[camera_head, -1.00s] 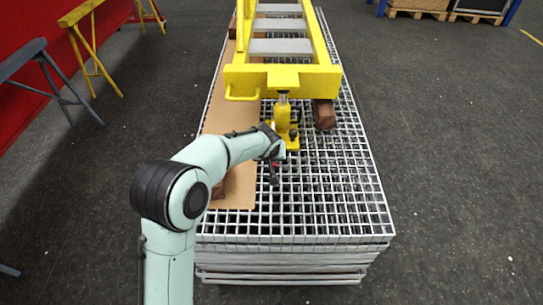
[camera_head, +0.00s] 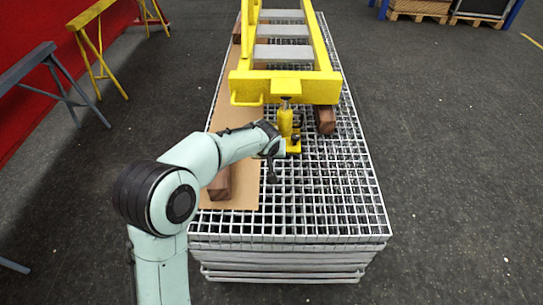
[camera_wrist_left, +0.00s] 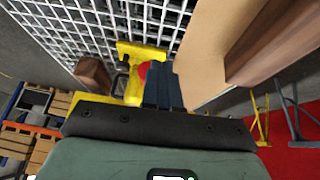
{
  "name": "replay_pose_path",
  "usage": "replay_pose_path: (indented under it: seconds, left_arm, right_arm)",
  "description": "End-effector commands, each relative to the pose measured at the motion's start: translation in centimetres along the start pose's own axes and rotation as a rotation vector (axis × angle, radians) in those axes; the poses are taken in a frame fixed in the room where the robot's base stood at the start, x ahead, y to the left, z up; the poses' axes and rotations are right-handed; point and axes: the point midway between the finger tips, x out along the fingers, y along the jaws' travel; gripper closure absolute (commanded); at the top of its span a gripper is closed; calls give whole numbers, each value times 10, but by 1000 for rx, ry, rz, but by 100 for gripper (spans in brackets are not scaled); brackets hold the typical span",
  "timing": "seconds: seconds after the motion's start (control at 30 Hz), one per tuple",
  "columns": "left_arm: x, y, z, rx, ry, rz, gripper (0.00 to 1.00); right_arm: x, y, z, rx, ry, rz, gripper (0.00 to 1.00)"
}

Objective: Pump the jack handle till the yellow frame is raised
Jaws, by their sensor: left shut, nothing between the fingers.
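The yellow frame (camera_head: 290,86) spans the far part of the grating, its near crossbar above the yellow jack (camera_head: 286,122). The jack stands upright on the grating, its top at the underside of the crossbar. It also shows in the left wrist view (camera_wrist_left: 133,92), partly hidden, with a red part beside the fingers. My left gripper (camera_head: 272,172) is just left of and nearer than the jack's base. Its dark fingers (camera_wrist_left: 163,86) are shut and empty. I cannot make out the jack handle clearly. My right gripper is not in view.
The stacked metal grating (camera_head: 325,215) is bare at its near right. A brown board (camera_head: 240,196) lies along its left side, with a wooden block (camera_head: 220,184) on it. Another block (camera_head: 325,118) sits right of the jack. Sawhorses stand at the left.

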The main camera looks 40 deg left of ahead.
Motion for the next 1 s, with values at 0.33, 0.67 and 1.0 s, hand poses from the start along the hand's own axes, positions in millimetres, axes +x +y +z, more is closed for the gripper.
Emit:
replay_pose_path:
  seconds: [0.33,0.67,1.0]
  left_arm:
    - [-57,1,12,1,3,2,100]
    - [-62,0,14,0,3,1,100]
    - [-62,0,13,0,3,1,100]
  right_arm:
    - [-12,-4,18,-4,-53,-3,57]
    - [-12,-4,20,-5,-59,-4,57]
    - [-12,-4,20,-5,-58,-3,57]
